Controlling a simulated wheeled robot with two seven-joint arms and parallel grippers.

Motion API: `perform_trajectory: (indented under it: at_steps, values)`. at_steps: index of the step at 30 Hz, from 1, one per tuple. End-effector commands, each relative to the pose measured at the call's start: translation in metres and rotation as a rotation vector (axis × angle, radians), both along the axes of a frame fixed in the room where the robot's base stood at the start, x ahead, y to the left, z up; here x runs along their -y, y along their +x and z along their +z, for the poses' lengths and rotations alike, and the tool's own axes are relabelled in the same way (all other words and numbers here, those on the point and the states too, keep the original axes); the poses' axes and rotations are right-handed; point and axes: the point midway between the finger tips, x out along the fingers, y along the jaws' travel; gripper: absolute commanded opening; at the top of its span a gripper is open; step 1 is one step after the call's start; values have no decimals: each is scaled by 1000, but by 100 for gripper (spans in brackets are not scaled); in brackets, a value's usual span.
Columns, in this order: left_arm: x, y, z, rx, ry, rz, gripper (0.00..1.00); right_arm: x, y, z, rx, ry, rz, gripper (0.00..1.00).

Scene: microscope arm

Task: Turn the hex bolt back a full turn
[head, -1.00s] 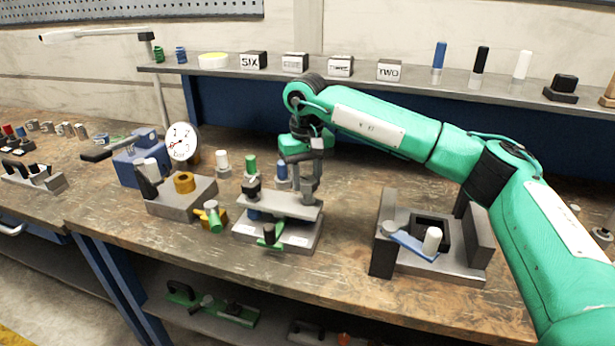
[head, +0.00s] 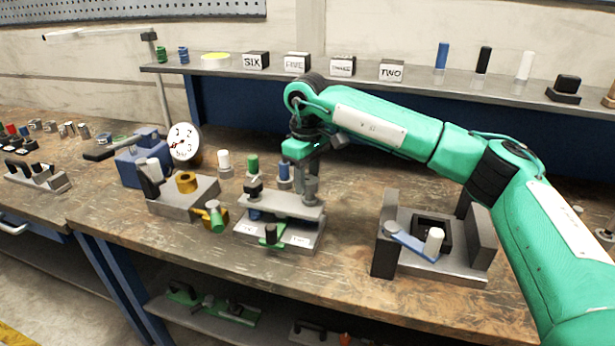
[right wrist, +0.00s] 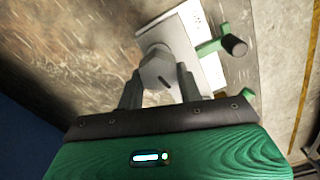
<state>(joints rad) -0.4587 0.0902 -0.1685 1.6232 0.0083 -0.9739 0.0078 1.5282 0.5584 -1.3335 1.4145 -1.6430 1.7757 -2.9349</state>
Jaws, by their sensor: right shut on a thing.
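The grey hex bolt (head: 311,190) stands upright at the right end of a grey top plate (head: 278,206) on a clamp-like fixture in the middle of the bench. Its faceted head (right wrist: 157,72) lies between my two finger tips in the right wrist view. My right gripper (head: 309,180) points straight down over it and is shut on the bolt head. The fingers partly hide the bolt's sides. A green lever with a black knob (right wrist: 234,46) shows beside the plate; it is at the fixture's front in the head view (head: 270,234). My left gripper is not in view.
A dial gauge (head: 184,142) and a block with a brass-coloured ring (head: 187,182) stand to the left. A grey fixture with a blue lever (head: 410,244) stands to the right. Several coloured pegs stand behind the bolt's fixture. Bare bench lies between the fixtures.

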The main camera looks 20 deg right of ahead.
Motion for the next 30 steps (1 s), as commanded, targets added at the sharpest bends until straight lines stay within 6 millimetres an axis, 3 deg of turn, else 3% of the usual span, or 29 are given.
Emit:
perform_trajectory:
  at_steps: [1,10,11,14,24,30]
  values:
    - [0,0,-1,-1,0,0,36,-2,-2,-7,-12,-3,7,14]
    - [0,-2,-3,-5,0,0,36,-2,-3,-8,-13,-2,7,14]
    - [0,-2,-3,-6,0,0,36,-2,-3,-8,-13,-2,7,38]
    - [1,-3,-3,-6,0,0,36,-2,-2,-8,-13,-3,6,58]
    - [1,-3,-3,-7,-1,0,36,-1,-1,-1,-4,-1,3,58]
    - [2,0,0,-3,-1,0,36,-1,0,27,-2,1,4,58]
